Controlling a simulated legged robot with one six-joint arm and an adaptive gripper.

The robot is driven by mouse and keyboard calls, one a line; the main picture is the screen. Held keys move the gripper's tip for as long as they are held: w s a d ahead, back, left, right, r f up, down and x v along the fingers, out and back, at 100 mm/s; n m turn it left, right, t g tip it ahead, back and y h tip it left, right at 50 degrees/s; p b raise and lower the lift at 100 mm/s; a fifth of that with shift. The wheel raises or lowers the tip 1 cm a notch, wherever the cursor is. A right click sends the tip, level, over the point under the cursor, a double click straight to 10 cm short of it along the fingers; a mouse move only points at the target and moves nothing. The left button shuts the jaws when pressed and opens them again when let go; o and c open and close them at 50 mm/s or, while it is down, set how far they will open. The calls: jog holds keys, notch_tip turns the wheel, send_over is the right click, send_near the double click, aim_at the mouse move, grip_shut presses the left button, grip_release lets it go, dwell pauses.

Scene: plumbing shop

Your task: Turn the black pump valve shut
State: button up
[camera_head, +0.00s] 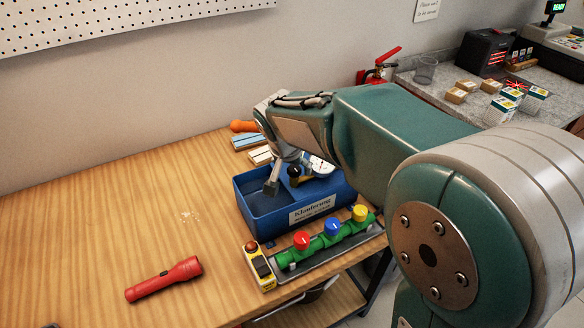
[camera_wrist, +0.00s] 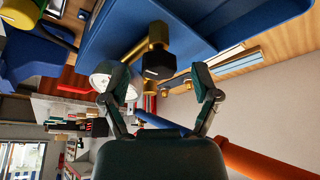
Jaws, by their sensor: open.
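The black valve knob (camera_wrist: 158,62) sits on a brass stem and pipe in the wrist view, in front of and between the fingers of my gripper (camera_wrist: 160,76). The fingers are spread apart with the knob in the gap, and I cannot tell whether either touches it. In the head view, my gripper (camera_head: 284,182) reaches down over the blue tank (camera_head: 322,205), one finger over its open top. A dark knob with brass below it (camera_head: 294,171) shows there beside the fingers, partly hidden.
A green manifold (camera_head: 318,246) with red, blue and yellow knobs lies in front of the tank. A yellow control box (camera_head: 262,268) stands at its left end. A red flashlight (camera_head: 164,279) lies at the front left.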

jog(key=v, duration=1.1)
jog(key=shift+a+r, duration=0.2)
jog(key=shift+s, duration=0.2)
